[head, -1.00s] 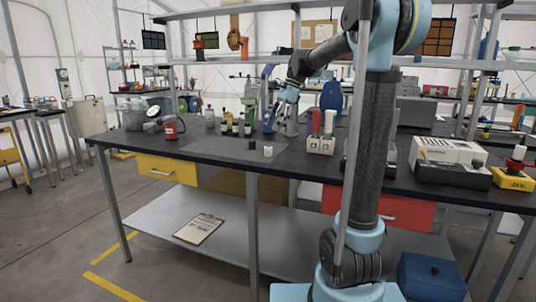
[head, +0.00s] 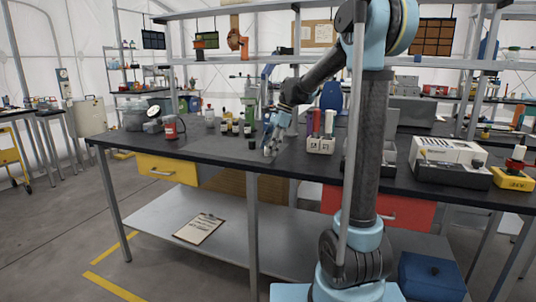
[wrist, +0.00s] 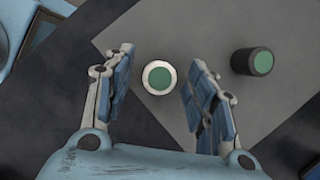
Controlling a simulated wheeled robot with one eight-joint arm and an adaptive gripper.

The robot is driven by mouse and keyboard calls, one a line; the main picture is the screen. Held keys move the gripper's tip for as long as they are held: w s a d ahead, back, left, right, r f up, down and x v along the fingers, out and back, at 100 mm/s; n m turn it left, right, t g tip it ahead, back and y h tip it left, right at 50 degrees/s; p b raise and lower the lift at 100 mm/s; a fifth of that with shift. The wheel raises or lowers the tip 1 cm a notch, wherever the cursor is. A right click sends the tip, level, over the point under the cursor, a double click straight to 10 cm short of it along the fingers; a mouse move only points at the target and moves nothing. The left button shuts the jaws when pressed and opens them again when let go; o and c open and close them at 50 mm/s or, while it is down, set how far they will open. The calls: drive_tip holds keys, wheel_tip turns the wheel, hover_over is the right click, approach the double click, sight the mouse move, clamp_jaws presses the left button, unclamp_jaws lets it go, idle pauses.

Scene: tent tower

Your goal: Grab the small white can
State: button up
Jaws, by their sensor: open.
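The small white can (wrist: 159,77) has a green top and a white rim. In the wrist view it stands on a grey mat (wrist: 145,30), between my open fingers and just past their tips. My gripper (wrist: 157,75) is open, with one finger on each side of the can, and I see no contact. In the head view my gripper (head: 270,150) is low over the workbench (head: 215,155), at the can's place, and mostly hides the can (head: 267,152).
A black can (wrist: 252,61) with a green top stands right of my fingers in the wrist view. In the head view a white holder (head: 320,145) with coloured items stands to the right of my gripper. Several bottles (head: 235,128) stand behind, and a red can (head: 170,128) stands left.

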drive_tip(key=c, duration=1)
drive_tip(key=shift+o, duration=0.2)
